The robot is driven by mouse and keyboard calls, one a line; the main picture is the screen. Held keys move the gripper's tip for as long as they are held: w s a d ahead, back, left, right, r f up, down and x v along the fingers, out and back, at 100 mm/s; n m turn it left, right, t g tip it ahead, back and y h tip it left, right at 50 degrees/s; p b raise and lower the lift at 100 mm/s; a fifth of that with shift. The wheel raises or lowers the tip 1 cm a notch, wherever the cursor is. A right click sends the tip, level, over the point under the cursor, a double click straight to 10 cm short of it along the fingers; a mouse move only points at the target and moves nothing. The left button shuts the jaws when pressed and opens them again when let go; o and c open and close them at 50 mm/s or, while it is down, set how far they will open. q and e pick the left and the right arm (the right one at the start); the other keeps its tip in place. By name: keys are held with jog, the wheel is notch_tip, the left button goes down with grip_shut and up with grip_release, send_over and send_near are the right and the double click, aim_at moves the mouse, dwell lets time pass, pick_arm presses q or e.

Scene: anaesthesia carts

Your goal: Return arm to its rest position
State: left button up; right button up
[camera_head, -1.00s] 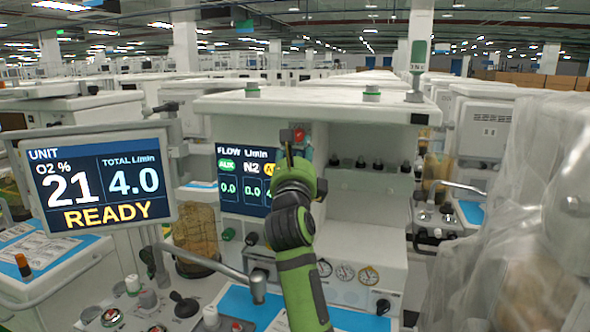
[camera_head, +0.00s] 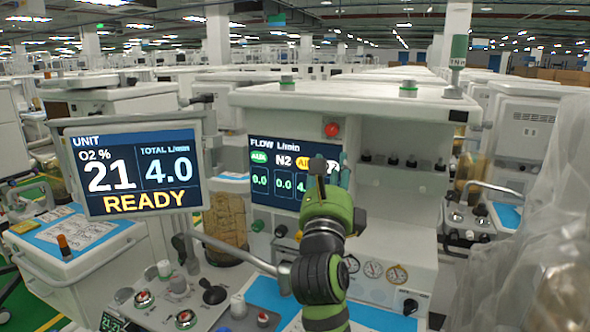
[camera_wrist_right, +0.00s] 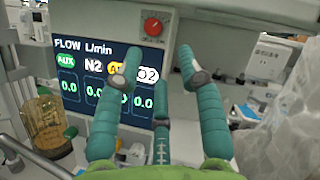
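My right arm, green and black, rises from the bottom middle of the head view in front of an anaesthesia cart. Its gripper (camera_head: 319,172) points at the cart, overlapping the flow screen (camera_head: 293,172) in the picture. In the right wrist view the gripper's three teal fingers (camera_wrist_right: 160,70) are spread, with nothing between them. A round red button (camera_wrist_right: 153,27) on the cart front shows beyond the fingertips, apart from them; it is also clear of the gripper in the head view (camera_head: 332,130). My left gripper is not in view.
A monitor reading READY (camera_head: 138,170) stands left of the arm. A grey bar (camera_head: 235,250) crosses low beside it. A plastic-draped object (camera_head: 535,240) fills the right side. Knobs and a joystick (camera_head: 213,292) sit at the lower left.

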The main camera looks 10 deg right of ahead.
jog(key=s+a+f+n+t+y, duration=0.2)
jog(key=s+a+n+t+y, duration=0.15)
jog(key=n+y, duration=0.5)
jog(key=s+a+f+n+t+y, duration=0.25)
jog(key=s+n+y, duration=0.25)
jog(key=n, duration=0.6)
jog(key=s+a+f+n+g+y, duration=0.2)
jog(key=s+a+f+n+g, duration=0.2)
jog(key=f+n+g, duration=0.5)
jog(key=s+a+f+n+g+y, duration=0.3)
jog(key=f+n+g, duration=0.2)
jog(key=f, duration=0.8)
jog(key=s+d+f+n+g+h, duration=0.1)
jog(key=s+d+f+g+h, duration=0.2)
jog(key=f, duration=0.4)
jog(key=s+d+f+g+h, duration=0.2)
jog(key=s+f, duration=0.4)
jog(key=f, duration=0.1)
jog(key=s+d+f+g+h, duration=0.5)
jog(key=s+d+f, duration=0.2)
jog(key=s+d, duration=0.35)
notch_tip(320, 180, down, 23)
jog(key=s+a, duration=0.1)
jog(key=s, duration=0.2)
jog(key=s+d+f+g, duration=0.2)
jog(key=s+f, duration=1.2)
jog(key=s, duration=0.1)
jog(key=shift+s+d, duration=0.15)
jog(key=shift+d, duration=0.25)
